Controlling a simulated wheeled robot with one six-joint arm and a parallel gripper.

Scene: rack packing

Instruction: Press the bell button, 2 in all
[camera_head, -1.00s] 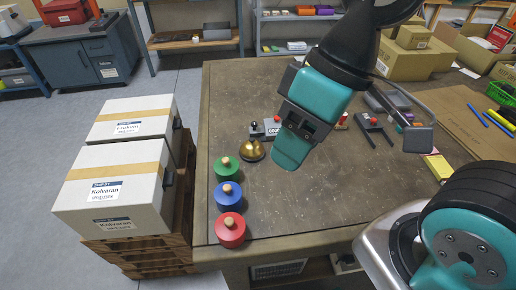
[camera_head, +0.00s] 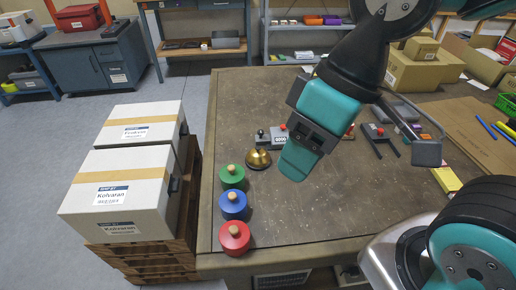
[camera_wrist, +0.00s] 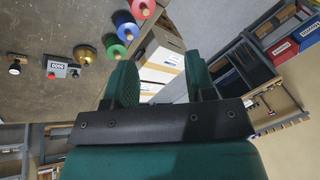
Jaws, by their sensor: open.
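The brass bell (camera_head: 259,159) stands on the brown table, left of my gripper in the head view. It also shows in the wrist view (camera_wrist: 87,54), up and left of the fingers. My gripper (camera_head: 298,160) hangs above the table to the right of the bell and does not touch it. In the wrist view the two teal fingers (camera_wrist: 162,82) stand apart with nothing between them. A small grey box with a red button and a counter (camera_head: 279,136) sits just behind the bell; its digits are too small to read surely.
Green (camera_head: 232,177), blue (camera_head: 234,205) and red (camera_head: 235,238) round knobbed pieces line the table's left edge, in front of the bell. White boxes (camera_head: 120,190) stand on a pallet to the left. Cardboard boxes (camera_head: 415,68) are at the back right. The table's front middle is clear.

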